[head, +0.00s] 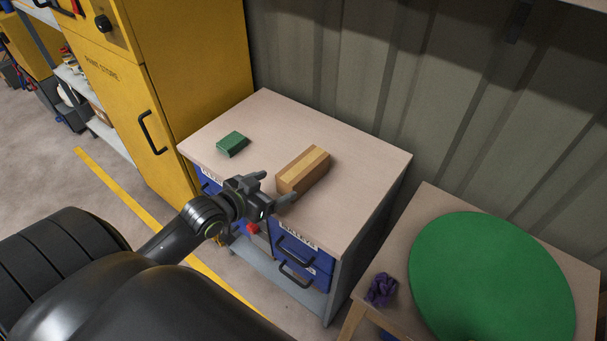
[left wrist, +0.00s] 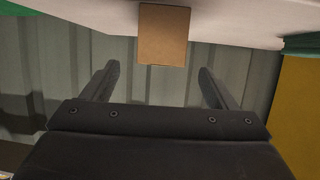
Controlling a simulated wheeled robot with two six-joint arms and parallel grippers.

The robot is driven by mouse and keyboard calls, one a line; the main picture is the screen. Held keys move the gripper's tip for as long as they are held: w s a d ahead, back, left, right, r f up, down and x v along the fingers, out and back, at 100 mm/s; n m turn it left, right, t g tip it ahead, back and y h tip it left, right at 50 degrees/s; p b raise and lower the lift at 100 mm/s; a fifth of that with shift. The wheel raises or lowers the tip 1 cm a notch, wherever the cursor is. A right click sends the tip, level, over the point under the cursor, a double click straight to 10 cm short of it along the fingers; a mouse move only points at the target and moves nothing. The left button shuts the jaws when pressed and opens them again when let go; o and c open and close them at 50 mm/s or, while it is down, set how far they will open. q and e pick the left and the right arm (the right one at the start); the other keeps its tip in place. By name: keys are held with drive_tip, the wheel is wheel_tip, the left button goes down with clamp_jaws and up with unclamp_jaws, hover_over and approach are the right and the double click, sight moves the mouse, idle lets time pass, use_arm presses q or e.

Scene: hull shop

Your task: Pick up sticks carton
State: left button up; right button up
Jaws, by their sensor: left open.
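The sticks carton (head: 303,170) is a brown box with a lighter strip along its top. It lies on the pale top of a blue drawer cabinet (head: 345,185). My left gripper (head: 277,188) is open and empty at the cabinet's front edge, just in front of the carton's near end. In the left wrist view the carton's brown end face (left wrist: 164,35) shows at top centre, beyond the two spread fingers (left wrist: 158,82). The fingers do not touch it. My right gripper is not in view.
A small green box (head: 232,144) lies on the cabinet top, left of the carton. A yellow cabinet (head: 190,80) stands to the left and a corrugated wall (head: 350,60) behind. At right, a table holds a green disc (head: 490,280) and a purple cloth-like item (head: 381,289).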

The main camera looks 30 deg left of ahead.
sight(297, 174)
use_arm(q)
drive_tip(key=x, duration=0.9)
drive_tip(key=shift+w+r, duration=0.1)
drive_tip(key=shift+w, duration=0.3)
drive_tip(key=c, duration=1.2)
drive_tip(key=shift+r, duration=0.1)
